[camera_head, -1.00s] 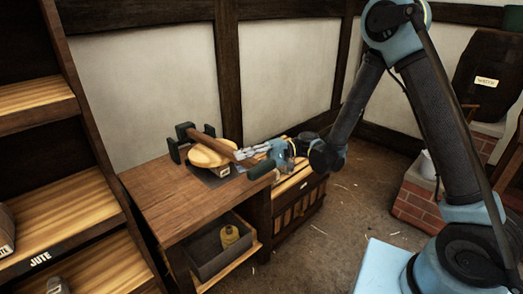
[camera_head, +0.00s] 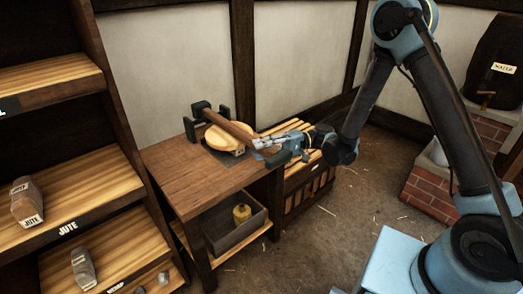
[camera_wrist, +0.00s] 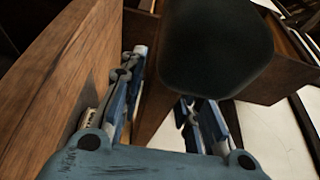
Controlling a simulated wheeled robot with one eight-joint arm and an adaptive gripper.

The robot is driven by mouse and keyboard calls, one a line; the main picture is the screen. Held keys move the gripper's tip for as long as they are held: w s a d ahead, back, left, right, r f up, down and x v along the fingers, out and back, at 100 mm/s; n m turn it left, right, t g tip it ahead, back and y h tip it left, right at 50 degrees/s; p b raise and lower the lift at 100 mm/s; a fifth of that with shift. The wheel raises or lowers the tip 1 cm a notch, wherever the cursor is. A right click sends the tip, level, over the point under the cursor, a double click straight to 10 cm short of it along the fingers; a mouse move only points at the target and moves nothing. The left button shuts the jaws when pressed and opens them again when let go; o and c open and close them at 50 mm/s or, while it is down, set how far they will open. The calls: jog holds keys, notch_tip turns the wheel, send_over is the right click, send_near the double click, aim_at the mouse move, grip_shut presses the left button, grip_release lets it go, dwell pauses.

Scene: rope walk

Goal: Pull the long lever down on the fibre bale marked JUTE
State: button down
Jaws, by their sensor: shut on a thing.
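A long brown wooden lever (camera_head: 232,128) runs from a dark bracket (camera_head: 198,119) over a round tan bale (camera_head: 222,140) on the wooden bench. The bale has a small pale label, too small to read. The lever slants toward the bench's right edge and ends in a dark grip (camera_head: 278,159). My gripper (camera_head: 264,143) is shut on the lever beside this grip. In the wrist view the fingers of my gripper (camera_wrist: 168,98) stand on either side of the brown shaft, and the dark grip (camera_wrist: 215,45) lies just beyond them.
A shelf rack at left carries JUTE labels (camera_head: 68,228) and two small wrapped blocks (camera_head: 27,202). A grey tray (camera_head: 235,232) with a yellow object sits under the bench. A slatted crate (camera_head: 308,178) stands right of the bench. The floor in the middle is clear.

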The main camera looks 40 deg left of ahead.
jog(key=c, duration=1.5)
grip_release()
jog(key=shift+w+f, duration=0.3)
jog(key=shift+c, duration=0.2)
jog(key=o, duration=0.3)
jog(key=shift+w+f, duration=0.1)
jog(key=shift+w, duration=0.1)
jog(key=shift+s+a, duration=0.1)
jog(key=shift+s, duration=0.1)
jog(key=shift+w, duration=0.1)
jog(key=v, duration=1.2)
